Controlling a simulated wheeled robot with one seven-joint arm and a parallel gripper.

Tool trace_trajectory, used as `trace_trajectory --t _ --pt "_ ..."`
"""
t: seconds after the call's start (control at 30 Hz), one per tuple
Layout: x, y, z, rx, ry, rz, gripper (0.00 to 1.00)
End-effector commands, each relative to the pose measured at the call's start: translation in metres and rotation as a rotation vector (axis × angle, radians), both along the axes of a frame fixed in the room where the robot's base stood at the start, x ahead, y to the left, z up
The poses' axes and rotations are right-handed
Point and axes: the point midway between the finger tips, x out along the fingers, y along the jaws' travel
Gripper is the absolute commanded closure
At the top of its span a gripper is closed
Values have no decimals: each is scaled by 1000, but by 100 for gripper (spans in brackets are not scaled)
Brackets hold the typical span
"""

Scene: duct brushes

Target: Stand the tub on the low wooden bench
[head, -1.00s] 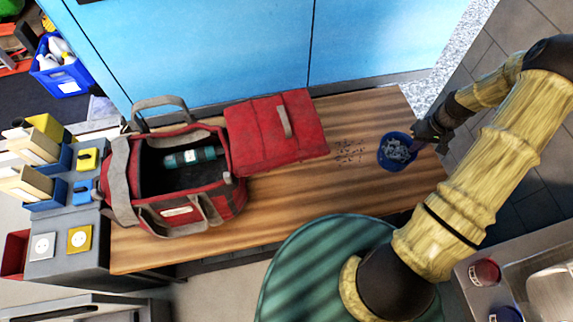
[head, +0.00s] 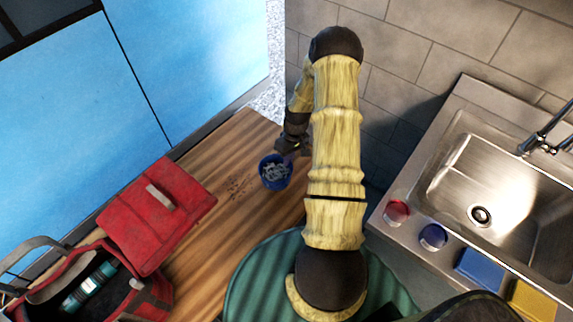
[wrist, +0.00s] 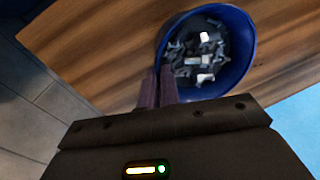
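The round blue tub (head: 264,180) holds grey scraps and is at the far right end of the low wooden bench (head: 215,215) in the head view. In the wrist view the tub (wrist: 243,80) opens toward the camera, with the bench's wood grain (wrist: 110,45) behind it. My gripper (wrist: 162,88) has its two narrow fingers close together at the tub's rim, apparently one on each side of the wall. The fingertips are partly hidden by the rim. I cannot tell whether the tub's base touches the bench.
Dark specks (head: 238,187) lie on the bench left of the tub. A red tool bag (head: 155,300) with its red lid flap (head: 155,215) open takes up the bench's left part. A steel sink (head: 480,180) stands to the right. Blue cabinets (head: 190,60) stand behind.

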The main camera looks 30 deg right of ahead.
Motion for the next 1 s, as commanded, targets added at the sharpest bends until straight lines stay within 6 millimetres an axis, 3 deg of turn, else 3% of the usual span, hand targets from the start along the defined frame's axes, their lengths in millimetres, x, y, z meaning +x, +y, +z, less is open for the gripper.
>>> trace_trajectory --t 0.37,0.7,1.0 --pt "1 0 -5 -1 -1 0 100" --pt "0 0 -40 0 -1 -1 100" --pt "1 2 -42 -1 -2 3 100"
